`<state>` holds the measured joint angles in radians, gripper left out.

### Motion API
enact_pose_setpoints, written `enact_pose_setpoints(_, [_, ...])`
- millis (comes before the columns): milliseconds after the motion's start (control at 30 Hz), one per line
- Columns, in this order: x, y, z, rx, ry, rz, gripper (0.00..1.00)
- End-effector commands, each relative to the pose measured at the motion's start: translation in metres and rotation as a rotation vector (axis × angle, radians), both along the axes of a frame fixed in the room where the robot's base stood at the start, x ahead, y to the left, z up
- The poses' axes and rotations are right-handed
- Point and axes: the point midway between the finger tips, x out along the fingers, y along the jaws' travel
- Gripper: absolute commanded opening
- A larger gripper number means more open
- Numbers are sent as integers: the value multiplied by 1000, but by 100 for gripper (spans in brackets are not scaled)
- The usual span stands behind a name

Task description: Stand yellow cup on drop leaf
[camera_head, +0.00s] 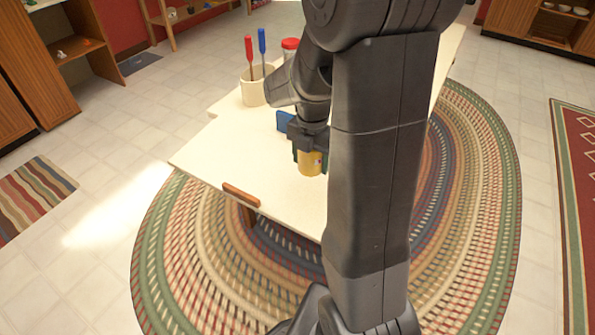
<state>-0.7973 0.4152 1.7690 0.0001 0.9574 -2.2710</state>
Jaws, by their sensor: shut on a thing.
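The yellow cup (310,164) is in my gripper (310,158), near the middle of the head view. The gripper points down and its jaws are shut on the cup, with a finger at the cup's side. The cup looks upright and is over or on the cream table top (225,165). I cannot tell whether its base touches the surface. The table's near left part, with a brown wooden bracket (241,195) at its edge, may be the drop leaf. My arm hides the table's right part.
A cream crock (253,91) holds a red and a blue utensil. A red-lidded jar (290,46) and a blue object (283,121) are near the gripper. The table's left front is clear. A braided oval rug (180,255) lies below.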

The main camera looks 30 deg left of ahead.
Motion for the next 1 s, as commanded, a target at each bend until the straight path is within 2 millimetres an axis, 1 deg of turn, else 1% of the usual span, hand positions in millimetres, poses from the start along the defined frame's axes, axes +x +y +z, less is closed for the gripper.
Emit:
enact_pose_setpoints(33, [0, -1, -11, -3, 2, -1, 36])
enact_pose_setpoints(100, [0, -1, -19, -3, 2, -2, 36])
enact_pose_setpoints(267, [0, 0, -30, -1, 1, -3, 36])
enact_pose_setpoints(433, [0, -1, -54, -3, 2, -4, 36])
enact_pose_setpoints(500, [0, -1, -61, -1, 1, -4, 36])
enact_pose_setpoints(767, [0, 0, -62, 1, -1, -4, 36])
enact_pose_setpoints(1000, [0, 0, -70, 0, 0, -4, 36])
